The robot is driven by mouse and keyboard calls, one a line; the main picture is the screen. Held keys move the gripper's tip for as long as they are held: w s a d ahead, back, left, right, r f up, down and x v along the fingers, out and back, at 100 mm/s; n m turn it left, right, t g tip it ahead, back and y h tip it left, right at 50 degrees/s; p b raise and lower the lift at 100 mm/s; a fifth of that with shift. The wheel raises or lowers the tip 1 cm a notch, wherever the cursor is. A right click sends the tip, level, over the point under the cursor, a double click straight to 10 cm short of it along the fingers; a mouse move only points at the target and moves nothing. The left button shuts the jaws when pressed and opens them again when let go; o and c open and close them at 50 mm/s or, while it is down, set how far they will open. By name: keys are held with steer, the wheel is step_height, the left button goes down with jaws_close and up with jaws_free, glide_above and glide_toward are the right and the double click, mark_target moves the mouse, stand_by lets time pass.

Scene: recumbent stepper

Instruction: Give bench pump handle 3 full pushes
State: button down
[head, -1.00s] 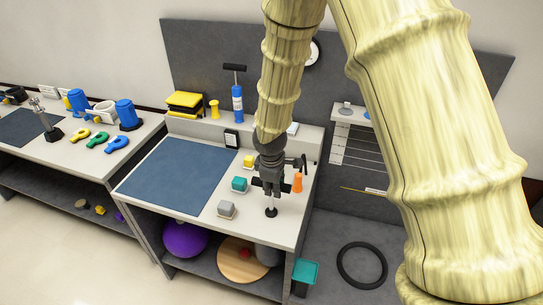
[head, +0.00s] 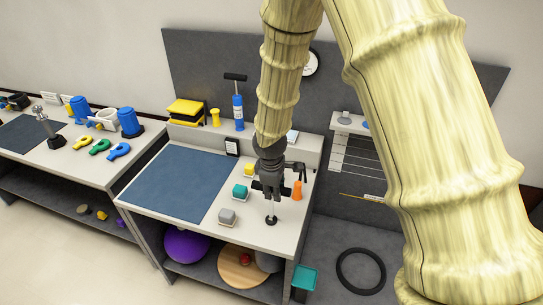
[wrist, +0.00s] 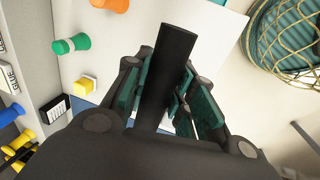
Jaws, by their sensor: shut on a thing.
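The lower end of the handle in that view is hidden by my gripper's body. The pump's rod and base are not visible there.
On the bench, an orange peg (head: 297,190) stands close to the right. A blue hand pump (head: 238,112) stands behind.

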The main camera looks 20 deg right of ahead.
steer(key=shift+r+p, duration=0.7)
steer(key=shift+r, duration=0.75)
step_height(320, 180, up, 7)
steer(key=p, duration=0.6)
steer(key=shift+f+b, duration=2.1)
steer(key=shift+f, duration=1.7)
